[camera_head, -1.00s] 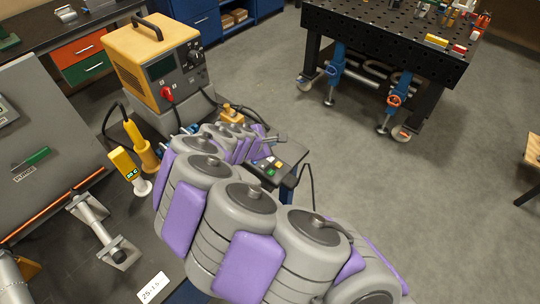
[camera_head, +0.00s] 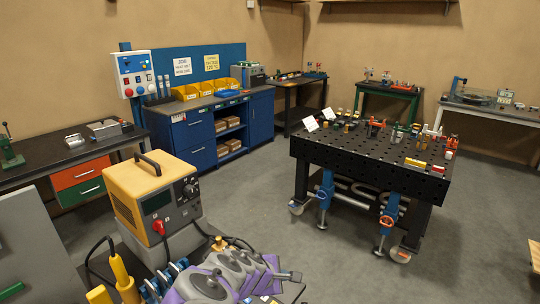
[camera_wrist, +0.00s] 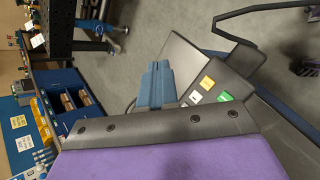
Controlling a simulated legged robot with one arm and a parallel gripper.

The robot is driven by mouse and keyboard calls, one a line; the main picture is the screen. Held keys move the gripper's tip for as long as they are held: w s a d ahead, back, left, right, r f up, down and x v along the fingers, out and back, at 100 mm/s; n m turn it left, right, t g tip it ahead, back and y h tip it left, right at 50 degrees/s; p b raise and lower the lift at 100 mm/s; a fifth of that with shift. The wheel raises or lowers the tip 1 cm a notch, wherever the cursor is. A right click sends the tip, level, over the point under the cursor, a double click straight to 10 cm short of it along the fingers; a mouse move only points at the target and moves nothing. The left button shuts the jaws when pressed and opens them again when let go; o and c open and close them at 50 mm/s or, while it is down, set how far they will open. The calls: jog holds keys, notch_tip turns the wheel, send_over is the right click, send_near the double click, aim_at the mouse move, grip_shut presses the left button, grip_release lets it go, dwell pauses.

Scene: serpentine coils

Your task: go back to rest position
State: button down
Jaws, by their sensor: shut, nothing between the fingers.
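My arm, grey segments with purple pads, shows at the bottom of the head view, folded low in front of my body. My gripper (camera_head: 289,276) shows small at the end of it, pointing right, with its jaws together. In the wrist view, the blue-grey fingers (camera_wrist: 156,78) are shut with nothing between them. A purple pad and dark bar of mine fill the lower wrist view.
A yellow power unit (camera_head: 150,195) stands close left of my arm, with yellow handled tools (camera_head: 122,275) beside it. A black perforated table (camera_head: 370,160) stands ahead right. Blue cabinets (camera_head: 195,140) line the back. Grey floor (camera_head: 265,190) between them is clear.

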jog(key=s+d+r+m+g, duration=0.2)
jog(key=s+d+r+m, duration=0.25)
jog(key=s+d, duration=0.25)
jog(key=s+d+r+m+g, duration=0.3)
jog(key=s+d+r+m, duration=0.1)
jog(key=s+d+m, duration=0.3)
jog(key=s+a+m+g+y, duration=0.1)
jog(key=s+m+y, duration=0.2)
jog(key=s, duration=0.9)
jog(key=s+a+r+m+g+y, duration=0.1)
jog(key=s+m+g+y, duration=0.1)
jog(key=s, duration=0.9)
jog(key=shift+s+a+r+m+g+y, duration=0.15)
jog(key=shift+s+a+m+g+y, duration=0.2)
jog(key=shift+m+y, duration=0.2)
jog(key=shift+a, duration=0.1)
